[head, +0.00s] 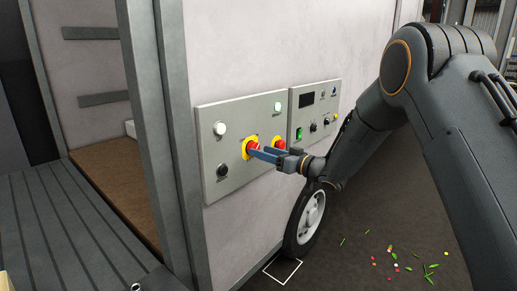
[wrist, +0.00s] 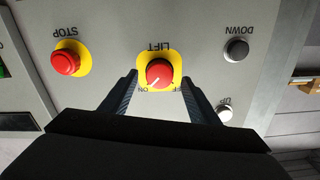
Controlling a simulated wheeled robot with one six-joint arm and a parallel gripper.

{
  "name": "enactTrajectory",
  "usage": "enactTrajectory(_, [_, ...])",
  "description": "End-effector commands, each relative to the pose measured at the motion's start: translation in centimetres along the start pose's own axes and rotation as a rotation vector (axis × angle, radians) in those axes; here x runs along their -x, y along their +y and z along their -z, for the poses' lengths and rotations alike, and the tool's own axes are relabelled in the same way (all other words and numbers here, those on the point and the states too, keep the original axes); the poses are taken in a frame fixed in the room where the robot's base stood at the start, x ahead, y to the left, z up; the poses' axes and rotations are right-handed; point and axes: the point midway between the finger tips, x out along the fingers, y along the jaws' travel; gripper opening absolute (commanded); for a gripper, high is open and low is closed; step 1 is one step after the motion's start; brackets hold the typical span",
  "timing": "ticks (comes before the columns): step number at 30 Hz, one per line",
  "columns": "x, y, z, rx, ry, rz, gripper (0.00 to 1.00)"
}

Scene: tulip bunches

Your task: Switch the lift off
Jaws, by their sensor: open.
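The lift switch is a red rotary knob on a yellow plate (wrist: 159,74) marked LIFT, upside down in the wrist view. Its white pointer line slants toward the ON label; the OFF label is partly hidden. In the head view the knob (head: 251,145) sits on the grey control panel (head: 238,114). My gripper (wrist: 159,83) is open, with one finger on either side of the knob in the wrist view and a gap to it on both sides. In the head view my gripper (head: 263,153) reaches the panel from the right, and its fingers partly cover the knob.
A red STOP button (wrist: 65,62) on yellow is beside the knob. A dark DOWN button (wrist: 236,50) and a white UP button (wrist: 224,113) are on the other side. A second panel (head: 317,104) with a display is right. A wheel (head: 305,218) is below.

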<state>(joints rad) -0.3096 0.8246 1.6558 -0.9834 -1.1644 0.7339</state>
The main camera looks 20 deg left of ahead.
Motion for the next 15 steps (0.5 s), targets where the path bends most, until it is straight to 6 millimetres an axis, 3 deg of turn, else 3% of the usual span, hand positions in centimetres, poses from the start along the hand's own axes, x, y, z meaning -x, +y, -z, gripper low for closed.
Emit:
enactTrajectory(6, [-2.4, -0.1, 0.1, 0.001, -0.001, 0.0, 0.55])
enactTrajectory(15, [-2.9, 0.0, 0.0, 0.0, -0.001, -0.002, 0.55])
